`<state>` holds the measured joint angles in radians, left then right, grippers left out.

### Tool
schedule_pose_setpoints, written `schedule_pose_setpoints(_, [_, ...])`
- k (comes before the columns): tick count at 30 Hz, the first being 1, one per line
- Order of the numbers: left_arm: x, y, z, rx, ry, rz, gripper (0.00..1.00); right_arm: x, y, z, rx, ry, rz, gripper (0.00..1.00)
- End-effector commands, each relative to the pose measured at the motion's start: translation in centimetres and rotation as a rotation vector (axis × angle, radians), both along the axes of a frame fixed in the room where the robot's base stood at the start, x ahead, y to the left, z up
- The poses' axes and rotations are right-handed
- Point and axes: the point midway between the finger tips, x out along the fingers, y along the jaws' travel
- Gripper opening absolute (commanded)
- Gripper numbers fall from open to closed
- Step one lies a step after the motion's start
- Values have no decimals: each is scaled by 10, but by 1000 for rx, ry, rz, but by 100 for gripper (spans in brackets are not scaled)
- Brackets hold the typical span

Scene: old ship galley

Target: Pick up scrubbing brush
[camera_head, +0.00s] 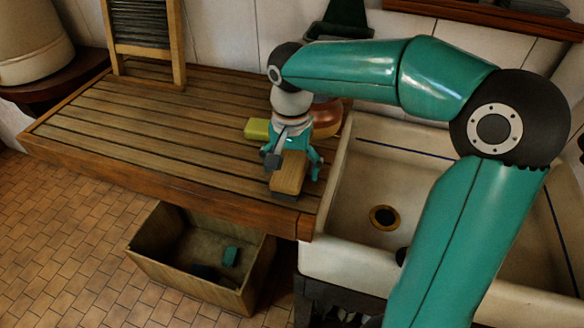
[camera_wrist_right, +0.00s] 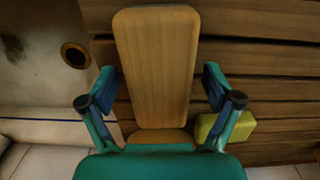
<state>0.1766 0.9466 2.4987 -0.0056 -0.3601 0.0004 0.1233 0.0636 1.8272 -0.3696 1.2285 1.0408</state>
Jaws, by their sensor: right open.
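The scrubbing brush (camera_head: 289,172) has a light wooden back and lies on the slatted drainboard near its front right corner, beside the sink. In the right wrist view the brush (camera_wrist_right: 157,65) is a long rounded wooden block seen from above. My right gripper (camera_head: 292,166) is over the brush from above. In the wrist view its two open fingers (camera_wrist_right: 160,88) stand on either side of the brush's near part, with gaps visible. The bristles are hidden. My left gripper is not in view.
A yellow-green block (camera_head: 257,129) lies close behind the gripper, with a reddish-brown rounded thing (camera_head: 327,117) beside it. The white sink (camera_head: 352,215) is to the right. A washboard (camera_head: 146,40) stands at the back left. A wooden crate (camera_head: 190,268) sits on the floor below.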

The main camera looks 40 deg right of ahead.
Motion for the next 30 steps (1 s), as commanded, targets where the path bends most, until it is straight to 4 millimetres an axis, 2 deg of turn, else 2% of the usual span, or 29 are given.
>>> schedule_pose_setpoints(2, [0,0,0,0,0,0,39,0,0,0,0,0,0,86])
schedule_pose_setpoints(14, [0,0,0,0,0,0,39,0,0,1,0,0,0,20])
schedule_pose_setpoints(23, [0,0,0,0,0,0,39,0,0,2,1,-1,1,18])
schedule_pose_setpoints(30, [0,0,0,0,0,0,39,1,0,18,0,-4,1,18])
